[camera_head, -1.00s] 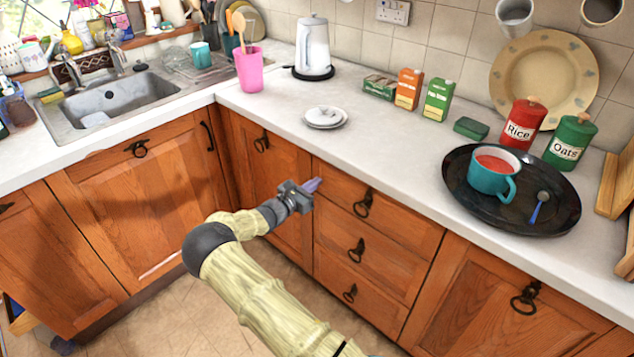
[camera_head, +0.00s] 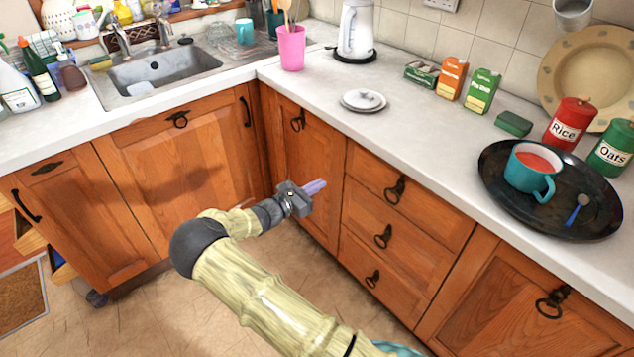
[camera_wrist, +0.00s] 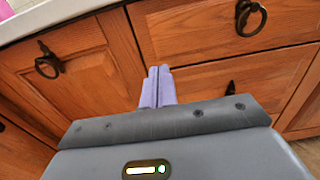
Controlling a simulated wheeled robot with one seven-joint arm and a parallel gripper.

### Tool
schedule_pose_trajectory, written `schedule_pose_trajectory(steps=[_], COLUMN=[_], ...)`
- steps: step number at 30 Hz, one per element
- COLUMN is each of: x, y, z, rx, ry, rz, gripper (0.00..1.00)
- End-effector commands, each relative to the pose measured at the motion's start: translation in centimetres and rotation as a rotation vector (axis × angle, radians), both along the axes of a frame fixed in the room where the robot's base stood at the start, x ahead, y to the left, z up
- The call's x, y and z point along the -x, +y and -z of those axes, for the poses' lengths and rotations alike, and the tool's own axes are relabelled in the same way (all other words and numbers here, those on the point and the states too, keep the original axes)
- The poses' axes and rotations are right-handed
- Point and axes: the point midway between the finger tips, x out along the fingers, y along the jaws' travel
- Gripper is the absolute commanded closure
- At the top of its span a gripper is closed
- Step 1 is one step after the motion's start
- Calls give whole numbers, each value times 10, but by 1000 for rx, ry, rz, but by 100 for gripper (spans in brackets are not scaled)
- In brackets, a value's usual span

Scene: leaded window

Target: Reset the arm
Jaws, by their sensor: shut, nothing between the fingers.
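My gripper (camera_head: 316,187) is in front of the wooden cabinets, below the counter edge, in the head view. Its two lilac fingers are together with nothing between them. In the wrist view my gripper (camera_wrist: 158,70) points at the cabinet fronts, near the seam between a door (camera_wrist: 70,65) and the drawers (camera_wrist: 215,95). The fingers appear apart from the wood, though the exact gap cannot be told. My arm is bent and reaches up from the bottom of the head view.
A sink (camera_head: 160,72) is at left.

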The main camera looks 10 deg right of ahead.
Motion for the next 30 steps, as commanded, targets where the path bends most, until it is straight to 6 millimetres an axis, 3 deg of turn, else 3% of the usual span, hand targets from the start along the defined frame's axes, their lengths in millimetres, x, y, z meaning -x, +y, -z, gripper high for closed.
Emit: schedule_pose_trajectory(steps=[7, 11, 15, 20, 25, 30], x=[1, 13, 42, 84, 127, 166], y=[-2, -20, -51, -75, -81, -74], z=[0, -1, 1, 4, 2, -8], rx=[-11, -93, -279, -532, -783, -1012], ry=[-2, -14, -53, -125, -222, -334], rz=[8, 74, 218, 411, 604, 781], gripper=[100, 100, 100, 100, 100, 100])
